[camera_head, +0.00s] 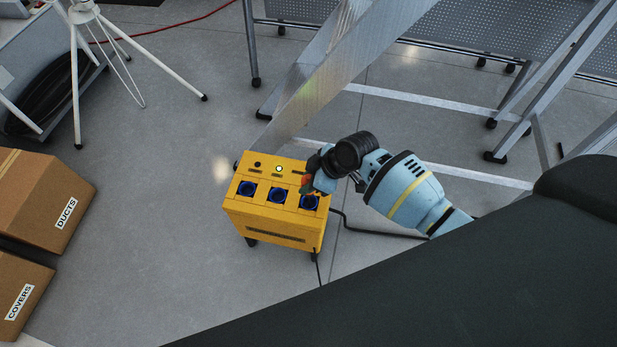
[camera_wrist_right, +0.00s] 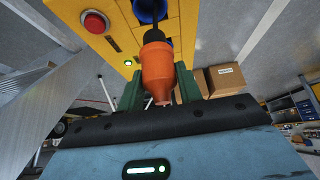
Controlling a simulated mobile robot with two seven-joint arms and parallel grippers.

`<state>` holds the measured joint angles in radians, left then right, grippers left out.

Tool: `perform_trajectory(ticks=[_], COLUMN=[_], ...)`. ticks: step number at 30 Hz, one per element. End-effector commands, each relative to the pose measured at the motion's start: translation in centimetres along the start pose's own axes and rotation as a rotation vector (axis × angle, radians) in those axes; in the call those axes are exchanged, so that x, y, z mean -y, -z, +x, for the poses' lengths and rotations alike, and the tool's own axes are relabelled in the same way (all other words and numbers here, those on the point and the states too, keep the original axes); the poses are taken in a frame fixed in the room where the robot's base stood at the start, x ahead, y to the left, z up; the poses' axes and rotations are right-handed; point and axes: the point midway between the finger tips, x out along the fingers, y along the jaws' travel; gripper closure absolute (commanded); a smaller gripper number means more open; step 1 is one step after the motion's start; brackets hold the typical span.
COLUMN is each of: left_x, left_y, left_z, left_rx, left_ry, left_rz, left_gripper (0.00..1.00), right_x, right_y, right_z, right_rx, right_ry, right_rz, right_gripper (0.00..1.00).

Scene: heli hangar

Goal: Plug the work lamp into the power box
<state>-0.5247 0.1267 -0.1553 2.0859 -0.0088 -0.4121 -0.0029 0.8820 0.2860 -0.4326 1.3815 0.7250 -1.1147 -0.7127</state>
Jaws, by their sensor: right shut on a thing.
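The yellow power box (camera_head: 275,222) stands on the floor with a row of blue sockets on top. My right gripper (camera_head: 312,183) is above the box's right end, close to the right socket (camera_head: 309,202). The lamp itself is not clearly identifiable. My left gripper is out of view.
A red button (camera_wrist_right: 95,22) and a lit green indicator (camera_head: 279,169) are on the box. A black cable (camera_head: 385,233) runs along the floor. A white tripod (camera_head: 100,40) and cardboard boxes (camera_head: 45,205) stand left. A metal frame (camera_head: 330,60) rises behind the box.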

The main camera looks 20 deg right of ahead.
Motion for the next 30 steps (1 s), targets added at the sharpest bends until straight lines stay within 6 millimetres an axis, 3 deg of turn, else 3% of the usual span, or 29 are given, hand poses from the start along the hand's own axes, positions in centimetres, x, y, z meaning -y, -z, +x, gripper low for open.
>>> perform_trajectory(ticks=[12,30], left_x=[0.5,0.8], left_y=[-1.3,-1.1], left_z=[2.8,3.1], left_rx=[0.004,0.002], left_ry=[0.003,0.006], left_rz=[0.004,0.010], left_gripper=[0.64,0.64], right_x=[0.0,0.0], right_y=[-2.1,-2.2], right_z=[3.5,3.6], right_rx=[0.000,-0.001], right_ry=[0.001,0.000], right_rz=[0.001,0.000], right_gripper=[0.92,0.92])
